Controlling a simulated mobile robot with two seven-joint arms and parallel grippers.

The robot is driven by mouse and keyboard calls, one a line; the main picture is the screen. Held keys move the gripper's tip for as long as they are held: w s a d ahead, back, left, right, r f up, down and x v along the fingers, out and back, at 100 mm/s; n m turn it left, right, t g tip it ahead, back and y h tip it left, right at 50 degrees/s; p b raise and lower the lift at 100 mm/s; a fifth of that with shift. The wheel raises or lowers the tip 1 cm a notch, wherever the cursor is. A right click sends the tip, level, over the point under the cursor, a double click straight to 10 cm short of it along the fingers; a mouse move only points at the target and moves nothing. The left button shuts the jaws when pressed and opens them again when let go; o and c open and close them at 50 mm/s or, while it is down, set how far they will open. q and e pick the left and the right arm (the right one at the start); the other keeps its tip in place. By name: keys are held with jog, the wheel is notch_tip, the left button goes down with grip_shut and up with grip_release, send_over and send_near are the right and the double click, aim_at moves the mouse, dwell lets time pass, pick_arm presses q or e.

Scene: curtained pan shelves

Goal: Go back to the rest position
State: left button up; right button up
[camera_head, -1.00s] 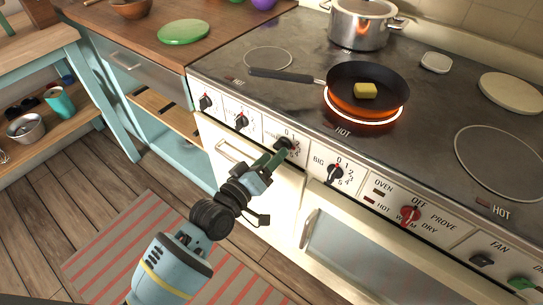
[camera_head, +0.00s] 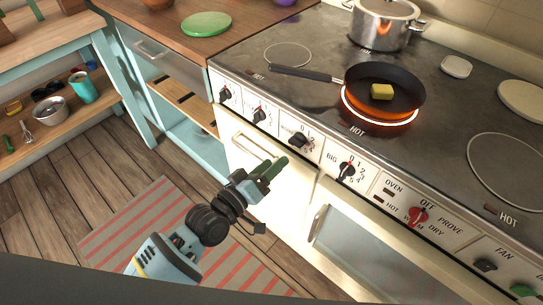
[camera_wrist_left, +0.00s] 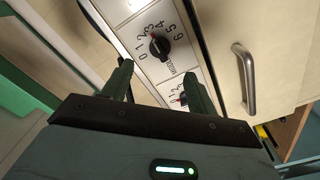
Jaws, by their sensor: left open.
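My left gripper (camera_head: 272,169) is in front of the stove's front panel, below and left of a black knob (camera_head: 299,141). Its dark green fingers look close together in the head view. In the left wrist view the gripper (camera_wrist_left: 158,70) shows its two fingers apart with nothing between them. A black knob (camera_wrist_left: 160,46) lies beyond the fingertips, apart from them. My right gripper is in neither view.
A black pan (camera_head: 408,92) with a yellow block (camera_head: 382,92) sits on a glowing burner. A steel pot (camera_head: 384,26) stands behind it. The oven door handle (camera_head: 319,222) sticks out right of my gripper. The floor by the striped rug (camera_head: 128,232) is clear.

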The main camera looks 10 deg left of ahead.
pick_arm(q)
jog(key=s+a+f+m+g+y+p, duration=0.1)
jog(key=s+a+f, duration=0.4)
jog(key=s, duration=0.5)
jog(key=s+a+f+m+g+y+p, duration=0.1)
jog(key=s+a+f+g+y+p, duration=0.1)
jog(key=s, duration=0.9)
jog(key=s+a+f+m+g+y+p, duration=0.1)
jog(key=s+a+f+m+g+y, duration=0.1)
jog(key=s+a+f+y, duration=0.3)
jog(key=s+a+f, duration=0.3)
jog(key=s+f, duration=0.1)
jog(key=s, duration=0.2)
jog(key=shift+a+f+g+y, duration=0.2)
jog(key=shift+a+g+y, duration=0.1)
jog(key=shift+a+g, duration=0.1)
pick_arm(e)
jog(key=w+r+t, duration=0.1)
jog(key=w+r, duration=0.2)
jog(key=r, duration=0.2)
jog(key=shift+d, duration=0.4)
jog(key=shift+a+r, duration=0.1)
